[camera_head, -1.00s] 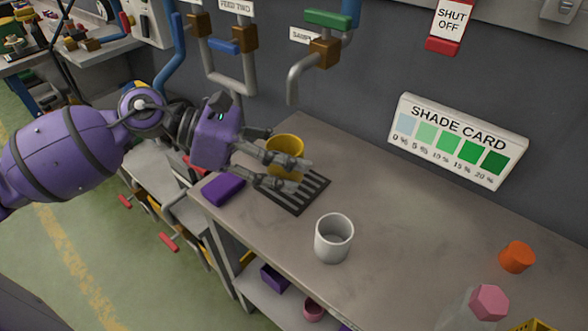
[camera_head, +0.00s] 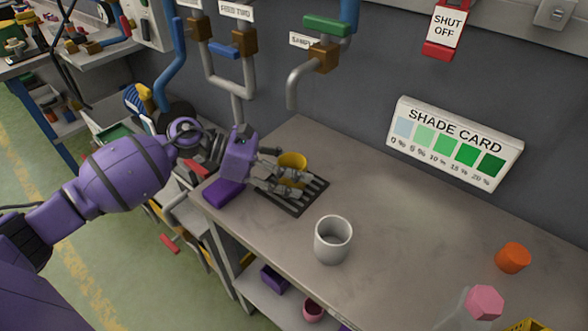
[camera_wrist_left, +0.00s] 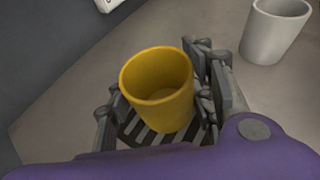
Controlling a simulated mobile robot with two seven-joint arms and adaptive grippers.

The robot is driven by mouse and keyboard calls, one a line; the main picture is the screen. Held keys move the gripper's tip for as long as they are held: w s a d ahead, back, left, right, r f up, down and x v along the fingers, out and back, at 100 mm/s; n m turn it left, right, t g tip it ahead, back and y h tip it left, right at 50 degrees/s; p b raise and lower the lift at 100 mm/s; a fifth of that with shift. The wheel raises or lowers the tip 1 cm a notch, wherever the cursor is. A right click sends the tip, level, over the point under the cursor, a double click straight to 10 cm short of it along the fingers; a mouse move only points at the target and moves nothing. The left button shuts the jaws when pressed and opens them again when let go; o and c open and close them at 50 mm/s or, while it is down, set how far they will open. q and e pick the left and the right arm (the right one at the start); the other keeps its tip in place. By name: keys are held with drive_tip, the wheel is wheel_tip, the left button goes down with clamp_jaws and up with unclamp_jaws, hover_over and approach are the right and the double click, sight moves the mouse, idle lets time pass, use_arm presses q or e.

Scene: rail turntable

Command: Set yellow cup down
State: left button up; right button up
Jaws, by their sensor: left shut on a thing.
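The yellow cup (camera_head: 291,162) is upright between the fingers of my left gripper (camera_head: 290,179), at or just above the dark slotted grate (camera_head: 302,207) on the bench. In the left wrist view the cup (camera_wrist_left: 158,84) looks empty, and the left gripper (camera_wrist_left: 158,100) has a finger on each side of it. Slots of the grate (camera_wrist_left: 140,132) show beneath the cup. The fingers hide the cup's lower part in the head view, so I cannot tell whether its base touches the grate. My right gripper is not in view.
A white cup (camera_head: 332,240) stands on the bench (camera_head: 400,240) right of the grate. A purple block (camera_head: 224,192) lies beside the grate under my gripper. An orange cup (camera_head: 513,258) and a pink-topped item (camera_head: 484,302) stand at the right. Pipes (camera_head: 300,85) hang behind.

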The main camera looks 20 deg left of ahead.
use_arm(q)
drive_tip(key=shift+f, duration=0.15)
drive_tip(key=o, duration=1.2)
drive_tip(key=shift+c, duration=0.2)
drive_tip(key=shift+a+r, duration=0.1)
drive_tip(key=shift+r, duration=0.15)
drive_tip(key=b+v, duration=0.1)
drive_tip(key=v, duration=0.9)
drive_tip(key=shift+s+a, duration=0.1)
drive_tip(key=shift+a, duration=0.2)
drive_tip(key=shift+s+a+r+b, duration=0.15)
drive_tip(key=shift+a+r+b, duration=0.2)
drive_tip(key=shift+a, duration=0.15)
